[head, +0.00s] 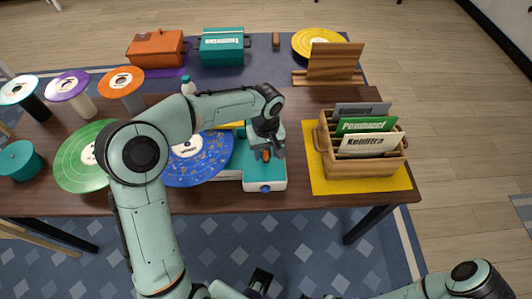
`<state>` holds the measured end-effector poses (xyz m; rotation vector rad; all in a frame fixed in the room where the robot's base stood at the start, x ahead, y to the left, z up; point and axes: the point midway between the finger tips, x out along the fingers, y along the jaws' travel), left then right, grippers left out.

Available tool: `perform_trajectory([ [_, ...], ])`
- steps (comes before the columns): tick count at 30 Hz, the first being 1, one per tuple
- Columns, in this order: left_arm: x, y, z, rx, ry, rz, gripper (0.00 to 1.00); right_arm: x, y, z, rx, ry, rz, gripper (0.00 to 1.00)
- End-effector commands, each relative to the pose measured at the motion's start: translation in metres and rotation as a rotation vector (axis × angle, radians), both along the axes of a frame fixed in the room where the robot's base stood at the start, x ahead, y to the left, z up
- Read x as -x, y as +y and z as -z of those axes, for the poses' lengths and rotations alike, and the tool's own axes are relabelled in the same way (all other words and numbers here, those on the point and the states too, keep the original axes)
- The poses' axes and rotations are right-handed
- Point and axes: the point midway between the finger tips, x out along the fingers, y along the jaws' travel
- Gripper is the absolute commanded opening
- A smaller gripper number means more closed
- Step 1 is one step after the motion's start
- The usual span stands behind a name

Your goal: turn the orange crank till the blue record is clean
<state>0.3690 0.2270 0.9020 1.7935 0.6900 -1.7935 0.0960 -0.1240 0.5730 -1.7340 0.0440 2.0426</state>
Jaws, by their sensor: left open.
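The blue record (200,162) has a white label and orange-brown specks over its surface. It lies at the teal and white cleaning machine (265,186), partly hidden behind my left arm. The orange crank (265,155) is at the machine's top, small and partly covered by my left gripper (267,153). This gripper is open and points down at the crank, with its fingers close around or beside it; I cannot tell whether they touch. My right arm comes in at the bottom right; a dark part at the bottom edge may be its gripper, but its state is unclear.
A wooden crate (363,167) with record sleeves stands on a yellow mat (325,186) to the right. A green record (78,160) lies to the left. Discs on stands, orange and teal boxes, a wooden stand (335,62) and a yellow record (305,40) are farther back.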

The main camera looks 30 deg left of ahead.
Motion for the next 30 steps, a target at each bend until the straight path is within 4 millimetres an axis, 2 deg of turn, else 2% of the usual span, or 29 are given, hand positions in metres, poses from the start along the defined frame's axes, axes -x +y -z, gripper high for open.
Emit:
perform_trajectory([
  [4,-0.0001,0.0002,0.0104,0.000,-0.001,-0.001,0.46,0.0003,0.0000,0.0009,0.000,0.000,0.000,0.45],
  [13,-0.0002,0.0001,0.0123,0.000,-0.001,0.000,0.46,0.0002,-0.0001,0.0010,0.000,0.000,0.000,0.45],
  [14,-0.0002,0.0001,0.0122,0.000,-0.001,0.000,0.39,0.0002,-0.0001,0.0010,0.000,0.000,0.000,0.45],
  [15,-0.0002,0.0001,0.0122,0.000,-0.001,0.000,0.26,0.0002,-0.0001,0.0010,0.000,0.000,0.000,0.45],
  [17,-0.0002,0.0001,0.0122,0.000,-0.001,0.000,0.06,0.0002,-0.0001,0.0010,0.000,0.000,0.000,0.45],
  [18,-0.0002,0.0001,0.0122,0.000,-0.001,0.000,0.00,0.0002,-0.0001,0.0010,0.000,0.000,0.000,0.45],
  [30,0.0008,0.0016,0.0117,-0.001,-0.002,0.051,0.00,-0.0002,0.0000,-0.0005,0.000,0.000,0.000,0.45],
])
